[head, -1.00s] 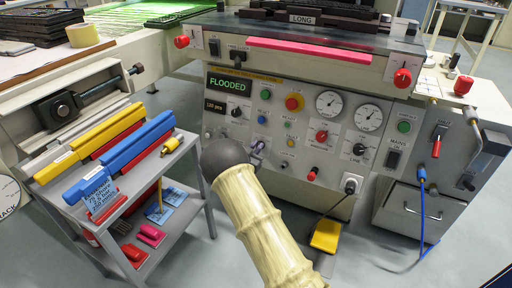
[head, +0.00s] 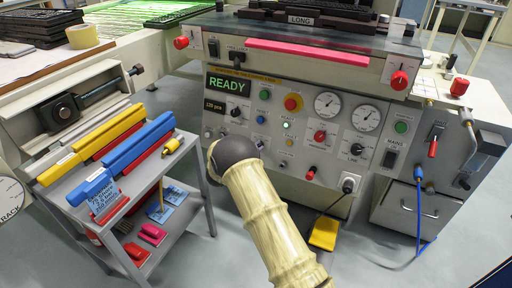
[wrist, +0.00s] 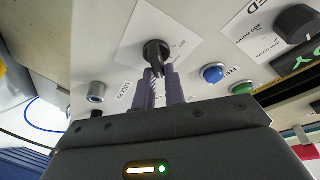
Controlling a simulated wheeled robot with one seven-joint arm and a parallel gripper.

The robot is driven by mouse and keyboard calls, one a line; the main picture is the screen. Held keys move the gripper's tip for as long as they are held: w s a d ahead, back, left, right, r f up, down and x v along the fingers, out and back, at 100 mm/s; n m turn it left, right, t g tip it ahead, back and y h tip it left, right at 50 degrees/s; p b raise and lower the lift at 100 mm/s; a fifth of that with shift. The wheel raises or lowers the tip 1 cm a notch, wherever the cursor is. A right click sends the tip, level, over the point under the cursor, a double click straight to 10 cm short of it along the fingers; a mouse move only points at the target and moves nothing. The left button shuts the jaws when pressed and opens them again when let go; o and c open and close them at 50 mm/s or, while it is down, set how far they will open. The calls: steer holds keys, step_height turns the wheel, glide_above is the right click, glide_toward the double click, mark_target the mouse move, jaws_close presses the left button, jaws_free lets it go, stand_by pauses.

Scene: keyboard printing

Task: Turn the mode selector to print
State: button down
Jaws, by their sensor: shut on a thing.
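The mode selector (wrist: 154,52), a black knob on a white labelled plate, shows in the wrist view. The two purple fingers of my gripper (wrist: 160,86) are closed on its near end. The print on the plate is too small to read, so I cannot tell which position it points to. In the head view my arm hides most of the gripper and the selector. The panel display (head: 229,85) reads READY in green.
A blue button (wrist: 213,74) and a green button (wrist: 242,88) sit right of the fingers, and a silver-rimmed round fitting (wrist: 96,92) sits left. A grey cart (head: 205,190) with yellow and blue bars stands left of my arm. A yellow pedal (head: 324,233) lies on the floor.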

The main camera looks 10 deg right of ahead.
steer(key=shift+f, duration=0.1)
stand_by(0.3)
steer(key=c, duration=1.5)
jaws_free()
steer(key=shift+o, duration=0.2)
step_height(320, 180, up, 10)
steer(key=p, duration=0.5)
